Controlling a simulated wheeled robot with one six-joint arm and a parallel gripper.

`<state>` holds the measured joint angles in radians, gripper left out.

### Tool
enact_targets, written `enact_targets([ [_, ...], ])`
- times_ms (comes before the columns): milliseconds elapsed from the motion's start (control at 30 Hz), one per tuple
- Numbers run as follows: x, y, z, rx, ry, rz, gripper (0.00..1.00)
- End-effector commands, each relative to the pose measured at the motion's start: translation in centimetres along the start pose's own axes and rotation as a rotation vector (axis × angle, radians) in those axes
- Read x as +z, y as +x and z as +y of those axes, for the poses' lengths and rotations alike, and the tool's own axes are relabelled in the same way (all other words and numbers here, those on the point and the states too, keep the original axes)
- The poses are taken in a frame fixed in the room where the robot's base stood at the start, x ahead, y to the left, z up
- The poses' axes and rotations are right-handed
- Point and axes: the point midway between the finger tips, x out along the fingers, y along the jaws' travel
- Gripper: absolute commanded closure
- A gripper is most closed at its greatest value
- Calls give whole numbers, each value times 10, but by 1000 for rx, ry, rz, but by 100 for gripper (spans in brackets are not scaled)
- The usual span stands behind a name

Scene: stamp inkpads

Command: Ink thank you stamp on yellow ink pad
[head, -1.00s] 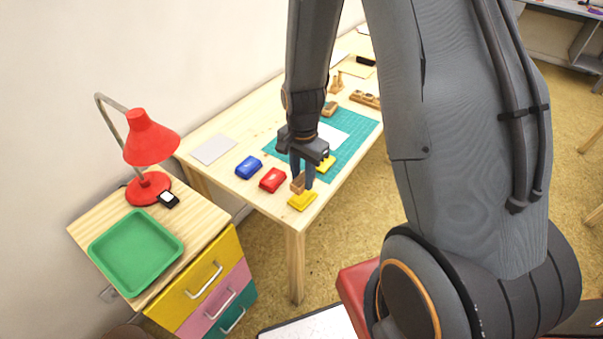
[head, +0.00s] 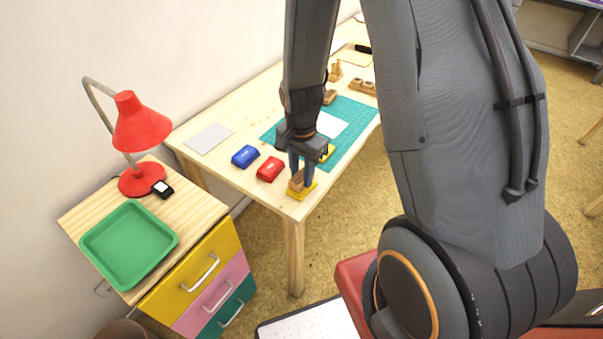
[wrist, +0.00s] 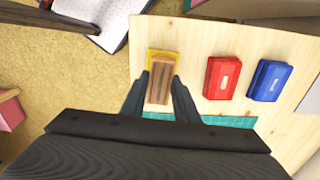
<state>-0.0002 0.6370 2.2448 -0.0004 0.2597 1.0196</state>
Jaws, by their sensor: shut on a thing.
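My gripper (head: 301,176) is shut on a wooden stamp (head: 296,181) at the near corner of the table. The stamp also shows in the wrist view (wrist: 162,79), between my two fingers (wrist: 160,93). It is upright over the yellow ink pad (head: 300,194), whose edges show around the stamp; in the wrist view a yellow rim (wrist: 151,54) shows at its far side. The stamp seems to touch the pad, but its underside is hidden. The stamp's wording cannot be read.
A red ink pad (head: 270,169) and a blue ink pad (head: 245,156) lie beside the yellow one. A green cutting mat (head: 352,138) with white paper (head: 328,125) lies behind. Several wooden stamps stand farther back. A green tray (head: 172,243) and red lamp (head: 141,130) sit on the drawer unit.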

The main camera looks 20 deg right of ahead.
Motion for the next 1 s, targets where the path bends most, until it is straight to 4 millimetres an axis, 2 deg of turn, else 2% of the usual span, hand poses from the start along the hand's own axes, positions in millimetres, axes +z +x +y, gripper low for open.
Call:
enact_targets([
  [1000, 0, 10, 0, 0, 0, 0, 89],
])
